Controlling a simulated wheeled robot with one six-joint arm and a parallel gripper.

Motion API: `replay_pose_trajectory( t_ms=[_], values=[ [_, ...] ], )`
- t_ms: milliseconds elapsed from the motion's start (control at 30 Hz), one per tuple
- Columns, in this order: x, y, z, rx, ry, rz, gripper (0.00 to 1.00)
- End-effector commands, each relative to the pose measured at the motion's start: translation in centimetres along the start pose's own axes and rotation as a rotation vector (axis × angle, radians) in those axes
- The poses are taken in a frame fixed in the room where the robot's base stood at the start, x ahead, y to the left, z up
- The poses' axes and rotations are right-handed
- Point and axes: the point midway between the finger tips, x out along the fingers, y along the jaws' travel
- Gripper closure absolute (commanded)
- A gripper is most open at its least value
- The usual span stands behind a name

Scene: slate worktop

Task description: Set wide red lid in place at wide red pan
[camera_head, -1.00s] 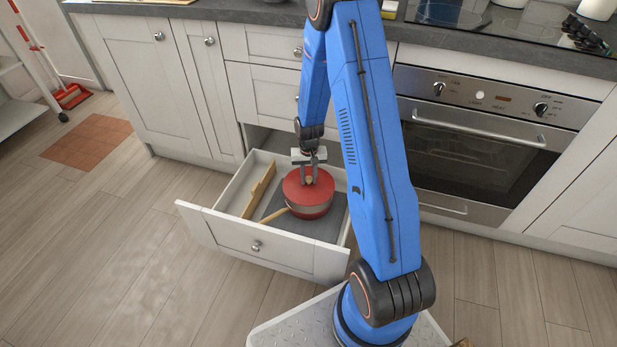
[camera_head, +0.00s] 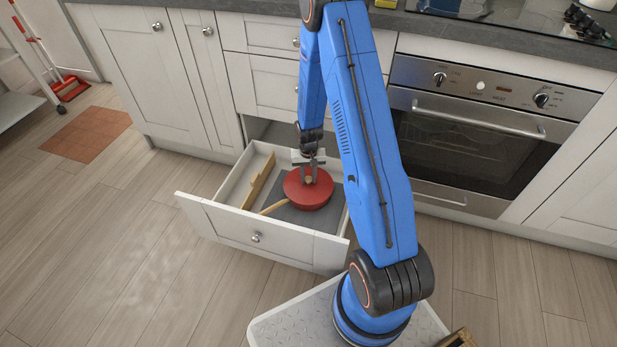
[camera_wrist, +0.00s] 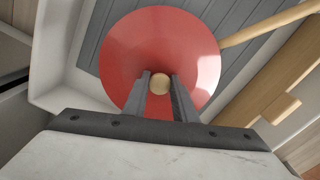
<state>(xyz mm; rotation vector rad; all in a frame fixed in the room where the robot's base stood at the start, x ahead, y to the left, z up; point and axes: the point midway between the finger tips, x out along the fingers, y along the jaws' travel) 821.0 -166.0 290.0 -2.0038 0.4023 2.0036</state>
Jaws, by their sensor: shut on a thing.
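The wide red lid (camera_head: 299,184) lies level over the wide red pan (camera_head: 310,205) in the open drawer; it also fills the middle of the wrist view (camera_wrist: 125,50). Only a little of the pan's side shows below the lid. The pan's wooden handle (camera_head: 273,208) sticks out to the lower left, and shows at the upper right in the wrist view (camera_wrist: 265,25). My gripper (camera_head: 309,180) is shut on the lid's round wooden knob (camera_wrist: 160,84), with one finger on each side. Whether the rim is fully seated all round is hidden.
The open drawer (camera_head: 255,240) has a dark grey mat (camera_head: 290,214) under the pan. A wooden piece (camera_head: 258,182) lies along its left side. An oven (camera_head: 470,140) stands to the right, and the worktop (camera_head: 430,25) is above. Open floor lies to the left.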

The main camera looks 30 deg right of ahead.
Motion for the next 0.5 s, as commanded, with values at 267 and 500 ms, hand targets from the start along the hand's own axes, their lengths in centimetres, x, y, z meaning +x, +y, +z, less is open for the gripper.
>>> replay_pose_trajectory(
  t_ms=[267, 500],
  values=[
    [-0.01, 0.00, -0.01, 0.000, 0.000, 0.000, 0.53],
    [0.00, 0.00, 0.01, 0.000, 0.000, 0.000, 0.53]
  ],
)
